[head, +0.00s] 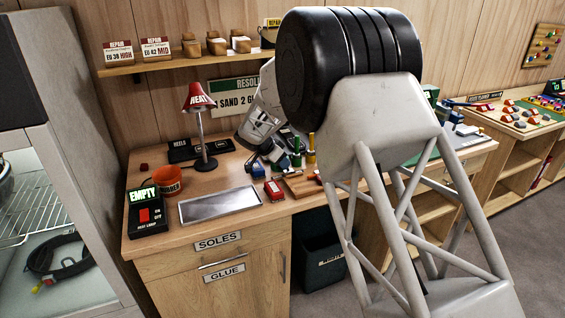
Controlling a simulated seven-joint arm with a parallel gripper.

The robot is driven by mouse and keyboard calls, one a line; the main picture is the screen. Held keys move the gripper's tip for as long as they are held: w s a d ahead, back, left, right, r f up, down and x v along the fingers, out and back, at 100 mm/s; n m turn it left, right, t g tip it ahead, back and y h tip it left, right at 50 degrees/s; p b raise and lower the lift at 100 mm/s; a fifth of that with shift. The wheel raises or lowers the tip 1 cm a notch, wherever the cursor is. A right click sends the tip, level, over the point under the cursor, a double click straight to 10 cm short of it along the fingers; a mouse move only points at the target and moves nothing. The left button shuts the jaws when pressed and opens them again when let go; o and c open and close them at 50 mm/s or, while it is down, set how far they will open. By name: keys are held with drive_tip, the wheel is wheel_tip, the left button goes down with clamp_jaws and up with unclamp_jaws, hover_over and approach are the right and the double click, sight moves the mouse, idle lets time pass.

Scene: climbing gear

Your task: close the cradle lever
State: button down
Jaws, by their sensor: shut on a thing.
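My gripper (257,160) is small in the head view, reaching down over the middle of the workbench. It is shut on a small blue-grey part (257,170). I cannot tell whether this part is the cradle lever. A wooden piece with red on it (300,184) lies just right of the gripper, and a small red block (273,190) stands just below it in the picture. I cannot make out the cradle or its lever for certain. My own large arm links hide part of the bench to the right.
A red heat lamp (200,98), an orange pot (167,181), a metal tray (220,205) and a box reading EMPTY (146,212) stand left of the gripper. Green and yellow upright items (311,150) stand close on its right.

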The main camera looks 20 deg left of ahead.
drive_tip(key=c, duration=0.9)
unclamp_jaws()
drive_tip(key=shift+w+d+r+g+y, duration=0.1)
drive_tip(key=shift+w+d+g+y, duration=0.05)
drive_tip(key=shift+g+y, duration=0.15)
